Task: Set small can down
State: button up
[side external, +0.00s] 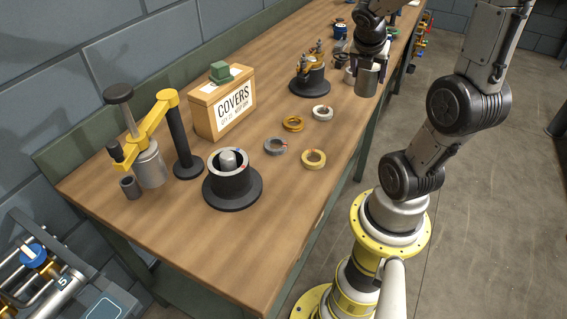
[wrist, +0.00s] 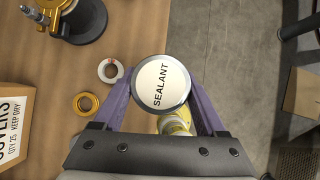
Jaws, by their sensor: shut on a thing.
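The small can (wrist: 161,82) has a white lid marked SEALANT and a metal rim in the wrist view. My gripper (wrist: 163,98) is shut on it, one purple finger on each side. In the side external view the can (side external: 367,81) is a plain grey cylinder, upright, hanging under my gripper (side external: 369,62) by the right edge of the wooden bench (side external: 215,245). The can's underside is hidden in the wrist view. I cannot tell its exact height above the bench.
A COVERS box (side external: 224,105), a dark round fixture (side external: 232,187) and a yellow-armed stand (side external: 180,130) stand left. Bare wood shows at the front.

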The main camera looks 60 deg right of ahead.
jog(key=w+a+n+t+y, duration=0.1)
jog(key=w+a+n+t, duration=0.45)
jog(key=w+a, duration=0.7)
jog(key=w+a+n+y, duration=0.2)
jog(key=w+a+n, duration=0.15)
jog(key=a, duration=0.35)
jog(key=w+a+n+y, duration=0.15)
jog(key=a+n, duration=0.25)
jog(key=a, duration=0.4)
jog(key=s+a+f+n+y, duration=0.2)
jog(key=a+n, duration=0.3)
jog(key=a, duration=0.6)
jog(key=shift+s+a+f+n+y, duration=0.55)
jog(key=shift+s+a+f+n, duration=0.35)
jog(key=shift+s+f, duration=0.8)
jog(key=shift+s+a+f+n+y, duration=0.6)
jog(key=shift+s+f+n, duration=0.35)
jog(key=shift+s+f, duration=0.75)
jog(key=shift+s+a+f+n+y, duration=0.5)
jog(key=shift+s+a+f+n, duration=0.4)
jog(key=shift+s+f, duration=0.75)
jog(key=shift+w+f, duration=0.25)
jog(key=shift+f, duration=0.05)
